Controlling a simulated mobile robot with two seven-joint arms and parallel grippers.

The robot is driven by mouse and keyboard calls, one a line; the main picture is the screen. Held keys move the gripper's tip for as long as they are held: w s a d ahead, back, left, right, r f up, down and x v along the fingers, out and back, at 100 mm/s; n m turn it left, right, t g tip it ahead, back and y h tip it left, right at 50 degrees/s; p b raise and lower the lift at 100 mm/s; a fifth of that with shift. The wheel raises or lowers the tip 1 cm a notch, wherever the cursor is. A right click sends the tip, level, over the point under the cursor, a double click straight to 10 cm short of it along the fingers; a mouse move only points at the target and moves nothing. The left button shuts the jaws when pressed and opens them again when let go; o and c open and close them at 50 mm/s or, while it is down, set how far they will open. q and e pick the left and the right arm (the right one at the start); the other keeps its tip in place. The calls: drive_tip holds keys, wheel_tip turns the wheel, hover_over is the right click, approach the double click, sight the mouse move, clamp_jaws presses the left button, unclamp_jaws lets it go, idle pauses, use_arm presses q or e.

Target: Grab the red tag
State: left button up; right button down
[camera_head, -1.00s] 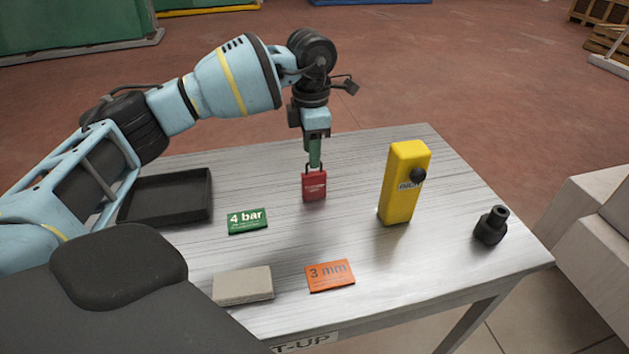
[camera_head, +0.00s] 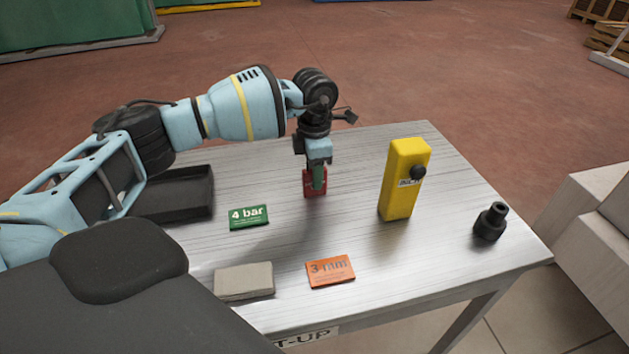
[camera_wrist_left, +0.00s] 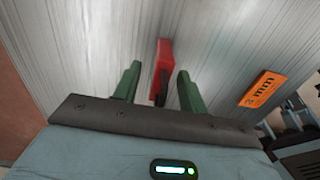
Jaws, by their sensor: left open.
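The red tag (camera_head: 308,185), shaped like a padlock, stands on the metal table, partly hidden behind a green finger of my left gripper (camera_head: 318,184). In the left wrist view the red tag (camera_wrist_left: 165,56) shows between the two green fingers of my left gripper (camera_wrist_left: 157,75). The fingers are apart, with a gap visible on each side of it. My left gripper points down at the table and is open. My right gripper is in neither view.
A yellow block with a black knob (camera_head: 402,185) stands to the right, with a black fitting (camera_head: 491,222) beyond. A green "4 bar" card (camera_head: 249,217), an orange "3 mm" card (camera_head: 330,271) and a grey block (camera_head: 244,281) lie nearer. A black tray (camera_head: 190,213) is left.

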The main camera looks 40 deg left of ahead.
use_arm(q)
drive_tip(key=shift+c, duration=0.3)
clamp_jaws()
drive_tip(key=shift+r, duration=0.65)
wheel_tip(320, 180, up, 2)
drive_tip(key=shift+d+r, duration=0.15)
drive_tip(key=s+d+r, duration=0.1)
drive_tip(key=s+d, duration=0.9)
drive_tip(key=d, duration=0.2)
drive_tip(key=shift+s+r+b, duration=0.15)
drive_tip(key=shift+s+b, duration=0.1)
drive_tip(key=shift+b, duration=0.1)
